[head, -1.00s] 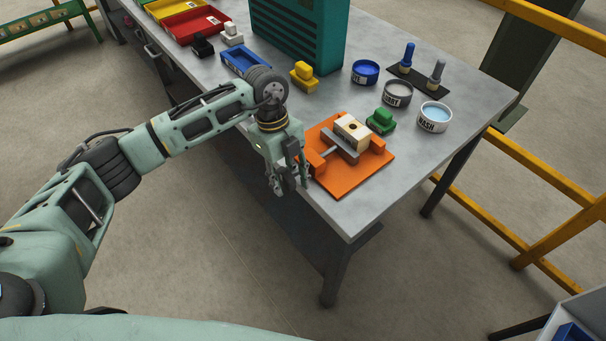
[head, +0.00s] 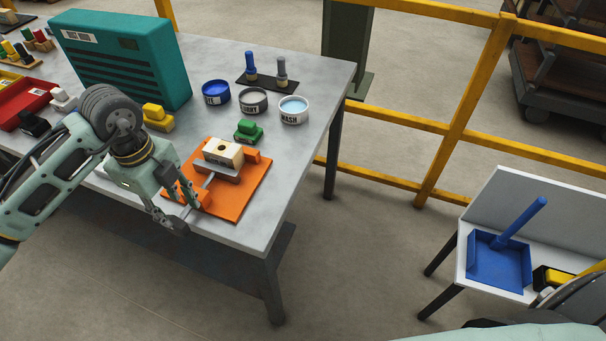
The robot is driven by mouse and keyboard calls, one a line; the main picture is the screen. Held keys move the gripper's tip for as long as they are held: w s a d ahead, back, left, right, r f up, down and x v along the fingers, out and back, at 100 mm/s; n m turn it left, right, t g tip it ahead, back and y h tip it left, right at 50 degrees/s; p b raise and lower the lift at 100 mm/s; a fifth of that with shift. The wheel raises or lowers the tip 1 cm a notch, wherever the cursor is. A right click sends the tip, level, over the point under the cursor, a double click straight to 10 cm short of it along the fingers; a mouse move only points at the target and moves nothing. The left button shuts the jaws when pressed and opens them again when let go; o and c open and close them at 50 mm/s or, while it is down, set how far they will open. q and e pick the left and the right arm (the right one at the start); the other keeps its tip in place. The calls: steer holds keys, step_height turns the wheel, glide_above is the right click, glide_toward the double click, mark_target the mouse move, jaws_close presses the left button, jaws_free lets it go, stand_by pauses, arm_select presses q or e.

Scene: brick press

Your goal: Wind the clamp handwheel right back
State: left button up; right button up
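The orange clamp (head: 240,204) sits near the table's front right corner. Its grey jaw (head: 219,172) stands against a pale block with a dark hole (head: 223,152). A thin screw (head: 209,181) runs from the jaw toward the front orange post. My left gripper (head: 180,216) points down at the clamp's front left, at the screw's outer end. Its fingers cover that spot, so I cannot make out the handwheel or whether they are shut on it. My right gripper is not in view.
Behind the clamp are a green stamp (head: 248,132), a blue tub (head: 216,93), a grey tub (head: 253,101) and a wash tub (head: 293,110). A teal machine (head: 135,58) stands behind my arm. A side table (head: 482,212) with a blue dustpan (head: 497,267) is at right.

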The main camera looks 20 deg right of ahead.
arm_select(q)
steer(key=s+d+r+m+g+h, duration=0.1)
steer(key=s+d+m+h, duration=0.2)
steer(key=d, duration=0.6)
steer(key=s+d+r+g+h, duration=0.1)
steer(key=s+d+h, duration=0.35)
steer(key=d, duration=0.35)
steer(key=s+d+r+h, duration=0.2)
steer(key=d+r+h, duration=0.5)
steer(key=r, duration=0.3)
steer(key=shift+d+m+t+h, duration=0.3)
steer(key=shift+d+t+h, duration=0.1)
steer(key=shift+h, duration=0.15)
steer(key=shift+r, duration=0.1)
